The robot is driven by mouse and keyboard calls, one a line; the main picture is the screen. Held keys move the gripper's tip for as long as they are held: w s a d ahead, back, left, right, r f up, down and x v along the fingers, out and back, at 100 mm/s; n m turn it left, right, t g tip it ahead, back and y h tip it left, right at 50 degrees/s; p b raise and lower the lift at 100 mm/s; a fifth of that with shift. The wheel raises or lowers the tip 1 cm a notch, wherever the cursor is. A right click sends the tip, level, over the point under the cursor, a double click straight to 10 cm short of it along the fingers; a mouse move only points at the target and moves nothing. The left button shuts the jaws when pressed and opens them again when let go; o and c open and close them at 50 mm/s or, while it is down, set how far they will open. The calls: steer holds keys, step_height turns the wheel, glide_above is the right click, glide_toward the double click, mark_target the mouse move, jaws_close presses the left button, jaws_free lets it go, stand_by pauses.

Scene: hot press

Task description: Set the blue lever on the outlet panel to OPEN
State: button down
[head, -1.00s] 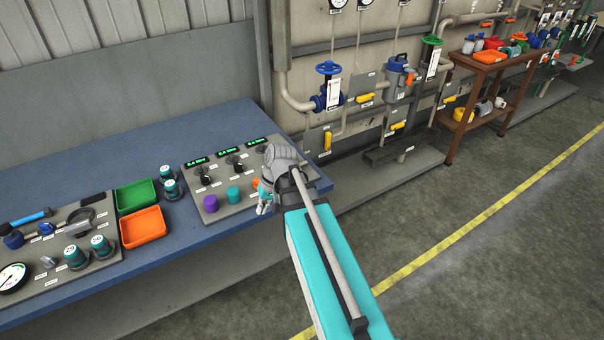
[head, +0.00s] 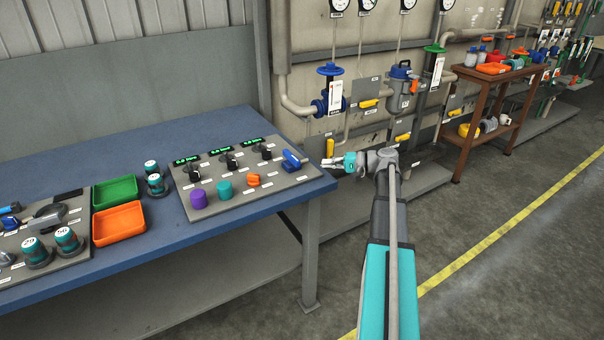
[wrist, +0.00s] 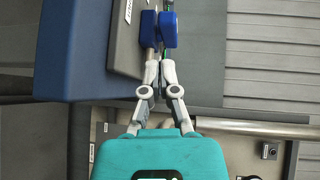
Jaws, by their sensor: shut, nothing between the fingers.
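The blue lever (head: 292,160) sits at the right end of the grey outlet panel (head: 222,196) on the blue bench. It slants in the head view. In the wrist view the blue lever (wrist: 168,30) shows just past my fingertips, as two blue parts side by side. My gripper (head: 328,162) is right of the lever, at about its height, and points left toward it. In the wrist view my gripper (wrist: 156,55) has its fingertips together, empty and very close to the lever. I cannot tell whether they touch it. The lever's labels are too small to read.
Three black knobs, a purple knob (head: 198,199), a teal knob (head: 224,190) and an orange knob (head: 253,180) stand left of the lever. The bench's right edge (head: 325,185) lies below my gripper. Wall pipes with yellow levers (head: 369,104) stand behind. The floor at right is open.

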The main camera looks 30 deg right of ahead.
mark_target(296, 157)
steer(key=d+t+b, duration=0.1)
steer(key=d+t, duration=0.1)
steer(key=d, duration=0.4)
steer(key=shift+s+r+m+y+b, duration=0.15)
steer(key=shift+s+m+y+b, duration=0.15)
steer(key=shift+s+m, duration=0.15)
steer(key=shift+w, duration=0.1)
steer(key=x, duration=0.9)
steer(key=shift+w+a, duration=0.15)
steer(key=a, duration=0.3)
steer(key=shift+a, duration=0.6)
